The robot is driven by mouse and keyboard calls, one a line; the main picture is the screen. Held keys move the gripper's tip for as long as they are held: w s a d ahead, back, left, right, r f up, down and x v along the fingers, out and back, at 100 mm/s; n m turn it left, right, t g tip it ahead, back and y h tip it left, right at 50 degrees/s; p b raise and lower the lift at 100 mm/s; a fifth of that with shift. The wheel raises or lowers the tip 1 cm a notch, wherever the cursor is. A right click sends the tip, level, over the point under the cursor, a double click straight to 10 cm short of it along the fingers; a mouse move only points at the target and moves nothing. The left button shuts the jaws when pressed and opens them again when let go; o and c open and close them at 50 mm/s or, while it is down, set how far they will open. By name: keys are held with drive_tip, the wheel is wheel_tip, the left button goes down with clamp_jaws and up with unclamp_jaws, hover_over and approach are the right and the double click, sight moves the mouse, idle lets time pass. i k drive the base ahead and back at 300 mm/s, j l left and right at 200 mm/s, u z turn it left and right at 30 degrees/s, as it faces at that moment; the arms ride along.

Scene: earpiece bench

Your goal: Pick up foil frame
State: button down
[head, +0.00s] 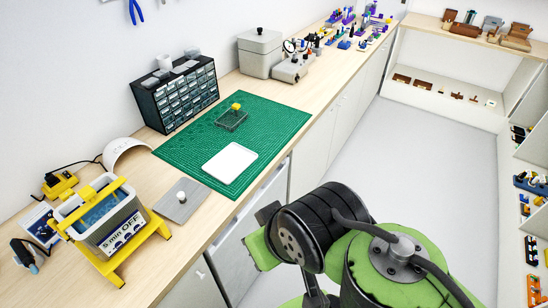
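On the green cutting mat (196,150) stands a small dark, see-through frame-like piece (231,121) with a yellow block (236,107) on top. It may be the foil frame, but it is too small to tell. A white tray (230,163) lies flat nearer the mat's front edge, and nothing shows on it. My green and black arm is folded at the bottom centre, over the floor in front of the bench. I cannot make out my gripper's fingertips in this view.
A drawer cabinet (178,94) and a grey lidded box (261,52) stand along the wall. The mat's right side is clear.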

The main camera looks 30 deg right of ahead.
sight(94, 204)
drive_tip(key=z, duration=0.4)
drive_tip(key=k+j+u, duration=0.1)
drive_tip(key=u, duration=1.1)
